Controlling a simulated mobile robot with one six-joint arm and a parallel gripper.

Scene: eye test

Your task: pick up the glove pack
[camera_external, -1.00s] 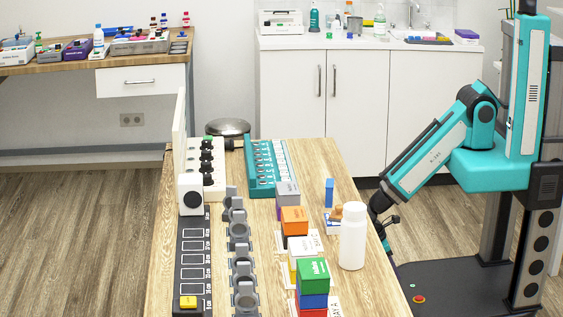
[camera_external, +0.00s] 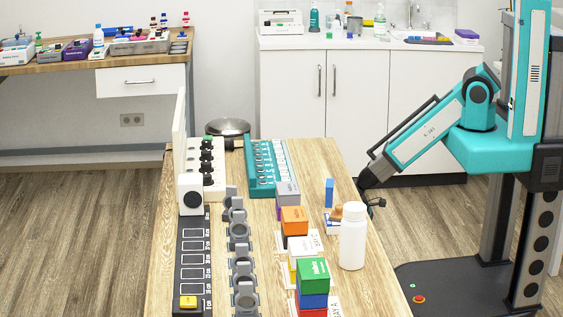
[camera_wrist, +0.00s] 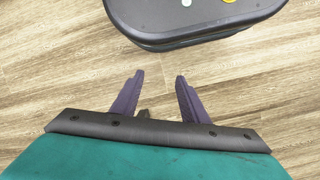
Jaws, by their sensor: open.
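I cannot tell for sure which item is the glove pack; no label reads as gloves. Small boxes stand in stacks on the wooden table: a green box (camera_external: 313,272) on a blue box (camera_external: 314,300), an orange box (camera_external: 294,222), and a grey box (camera_external: 287,193). A small blue box (camera_external: 329,192) stands apart near the right edge. My gripper (camera_external: 374,204) is at the table's right edge, small and partly hidden in the external view. In the wrist view my gripper (camera_wrist: 159,83) is open and empty, its two fingers apart above bare floor.
A white bottle (camera_external: 353,238) stands upright near the table's right edge, close to my gripper. A row of grey holders (camera_external: 239,232), a black strip (camera_external: 193,258) and a teal rack (camera_external: 262,168) fill the left side. The table's far right corner (camera_external: 314,155) is clear.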

